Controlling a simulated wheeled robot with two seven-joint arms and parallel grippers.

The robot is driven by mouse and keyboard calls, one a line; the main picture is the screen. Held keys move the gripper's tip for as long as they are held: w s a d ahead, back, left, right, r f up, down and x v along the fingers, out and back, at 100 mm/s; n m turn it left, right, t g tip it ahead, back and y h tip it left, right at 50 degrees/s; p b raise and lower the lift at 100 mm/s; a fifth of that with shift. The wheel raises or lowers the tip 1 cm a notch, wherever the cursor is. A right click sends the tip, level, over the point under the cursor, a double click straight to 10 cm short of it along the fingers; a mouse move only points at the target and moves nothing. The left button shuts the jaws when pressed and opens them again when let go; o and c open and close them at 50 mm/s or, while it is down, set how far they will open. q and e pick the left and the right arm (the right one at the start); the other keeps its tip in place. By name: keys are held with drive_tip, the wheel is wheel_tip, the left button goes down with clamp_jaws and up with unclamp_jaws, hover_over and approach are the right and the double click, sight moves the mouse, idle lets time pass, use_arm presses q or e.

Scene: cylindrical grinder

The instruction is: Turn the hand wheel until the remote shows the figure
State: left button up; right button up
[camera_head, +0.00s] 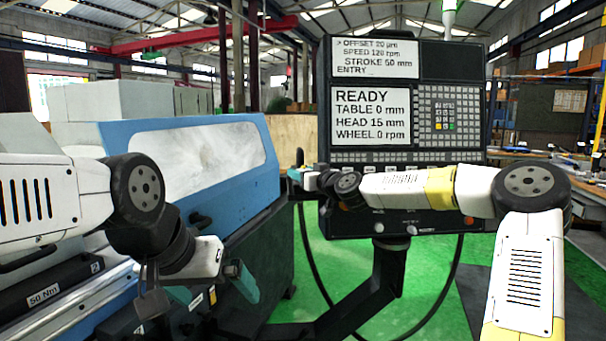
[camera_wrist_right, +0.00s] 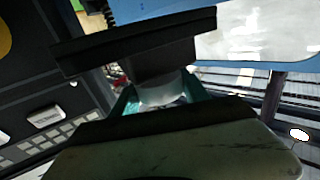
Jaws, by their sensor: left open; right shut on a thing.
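My right gripper (camera_head: 299,172) is at the left edge of the control panel (camera_head: 495,70), its arm reaching across the panel's front. In the right wrist view its teal fingers (camera_wrist_right: 160,94) are shut on a pale round part (camera_wrist_right: 163,88) in front of a dark flat body (camera_wrist_right: 140,45). I cannot tell whether this is the hand wheel or the remote. My left gripper (camera_head: 214,292) is open and empty, low in front of the blue machine. The upper screen (camera_head: 377,53) reads OFFSET 20 µm, SPEED 120 rpm, STROKE 50 mm. The lower one (camera_head: 371,115) reads READY, TABLE 0 mm, HEAD 15 mm, WHEEL 0 rpm.
The blue grinder cover (camera_head: 228,150) with its pale window fills the left middle. A dark support arm (camera_head: 385,275) carries the panel, and a black cable loops beneath it. Green floor (camera_head: 430,310) is open below. A workbench (camera_head: 560,165) stands at the back right.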

drive_tip(key=m+h, duration=0.1)
drive_tip(key=m+t+h, duration=0.1)
drive_tip(key=h, duration=0.1)
drive_tip(key=m+t+h, duration=0.1)
drive_tip(key=h, duration=0.1)
drive_tip(key=shift+a+r, duration=0.2)
drive_tip(key=shift+r, duration=0.05)
drive_tip(key=m+h, duration=0.2)
drive_tip(key=h, duration=0.2)
drive_tip(key=m+h, duration=0.3)
drive_tip(key=h, duration=0.1)
drive_tip(key=shift+d+f+m, duration=0.15)
drive_tip(key=shift+m, duration=0.15)
drive_tip(key=m+g+h, duration=0.1)
drive_tip(key=h, duration=0.1)
drive_tip(key=m+g+h, duration=0.1)
drive_tip(key=m+h, duration=0.1)
drive_tip(key=h, duration=0.1)
drive_tip(key=shift+d+f+m, duration=0.1)
drive_tip(key=shift+d+m, duration=0.05)
drive_tip(key=shift+m, duration=0.15)
drive_tip(key=shift+d+m+g+h, duration=0.15)
drive_tip(key=shift+m+g+h, duration=1.8)
drive_tip(key=shift+h, duration=0.45)
drive_tip(key=shift+g, duration=0.35)
drive_tip(key=o, duration=1.4)
drive_tip(key=shift+c, duration=0.2)
